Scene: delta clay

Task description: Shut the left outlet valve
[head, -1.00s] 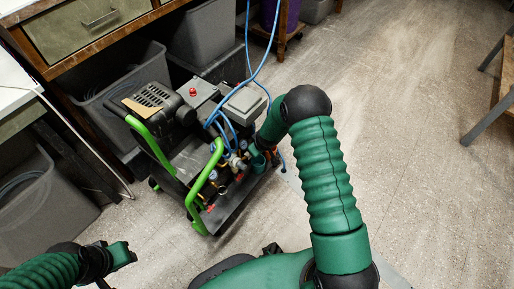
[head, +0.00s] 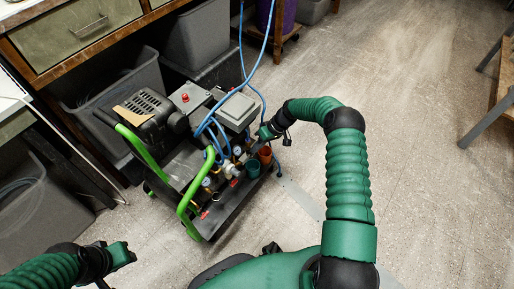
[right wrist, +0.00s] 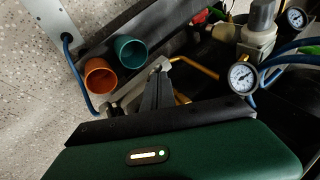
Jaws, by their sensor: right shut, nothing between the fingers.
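The compressor (head: 180,150) with green handles stands on the floor left of centre in the head view. Small red parts (head: 204,214) low at its front look like valve handles; I cannot tell their position or be sure which is the left outlet valve. A red part (right wrist: 200,18) also shows at the top of the right wrist view. My right gripper (head: 266,132) is at the compressor's right end; in the right wrist view its fingers (right wrist: 158,78) are shut and empty, near a brass pipe (right wrist: 195,67). My left gripper (head: 127,254) is at lower left, away from the compressor, its jaws unclear.
A teal cup (right wrist: 130,52) and an orange cup (right wrist: 101,76) sit at the compressor's front right corner, close to my right gripper. A pressure gauge (right wrist: 242,76) and blue hoses (head: 243,60) are close by. Grey bins (head: 200,45) stand behind.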

